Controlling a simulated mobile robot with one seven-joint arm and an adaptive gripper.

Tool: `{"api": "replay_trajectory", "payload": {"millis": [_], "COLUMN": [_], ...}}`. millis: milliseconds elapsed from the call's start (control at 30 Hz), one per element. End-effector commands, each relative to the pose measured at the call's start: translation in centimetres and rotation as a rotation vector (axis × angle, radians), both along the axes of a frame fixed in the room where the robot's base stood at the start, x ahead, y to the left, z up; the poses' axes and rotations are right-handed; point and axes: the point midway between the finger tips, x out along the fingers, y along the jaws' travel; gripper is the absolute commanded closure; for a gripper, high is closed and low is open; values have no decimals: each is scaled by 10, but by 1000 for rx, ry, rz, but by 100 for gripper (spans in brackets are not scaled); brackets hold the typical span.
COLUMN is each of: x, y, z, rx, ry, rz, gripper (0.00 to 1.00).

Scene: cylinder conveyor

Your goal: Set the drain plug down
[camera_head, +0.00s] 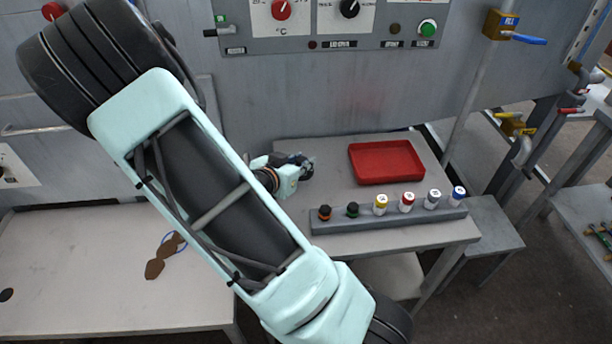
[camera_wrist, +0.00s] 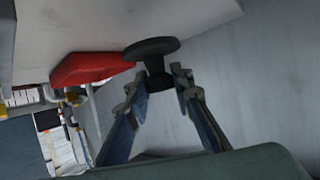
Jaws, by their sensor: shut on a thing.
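The drain plug (camera_wrist: 152,48) is black, with a wide round flange and a short stem. In the wrist view it sits between the two fingertips of my gripper (camera_wrist: 161,82), which is shut on its stem. The flange points away from the gripper. In the head view my gripper (camera_head: 304,167) is low at the left side of the grey table (camera_head: 325,165), left of the red tray. The plug is too small and dark to make out clearly there. I cannot tell whether it touches the table.
The red tray (camera_head: 386,162) lies on the table and also shows in the wrist view (camera_wrist: 90,68). A grey rack (camera_head: 390,220) along the front edge holds several capped cylinders. A grey panelled wall stands behind.

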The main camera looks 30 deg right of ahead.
Motion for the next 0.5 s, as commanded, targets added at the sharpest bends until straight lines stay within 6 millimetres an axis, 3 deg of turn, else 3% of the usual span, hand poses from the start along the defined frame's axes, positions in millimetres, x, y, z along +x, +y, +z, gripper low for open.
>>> {"api": "replay_trajectory", "payload": {"millis": [233, 500], "x": [4, 5], "y": [-15, -14], "z": [-20, -48], "rx": [-1, -1], "ry": [0, -1], "rz": [-2, 1], "gripper": [100, 100]}}
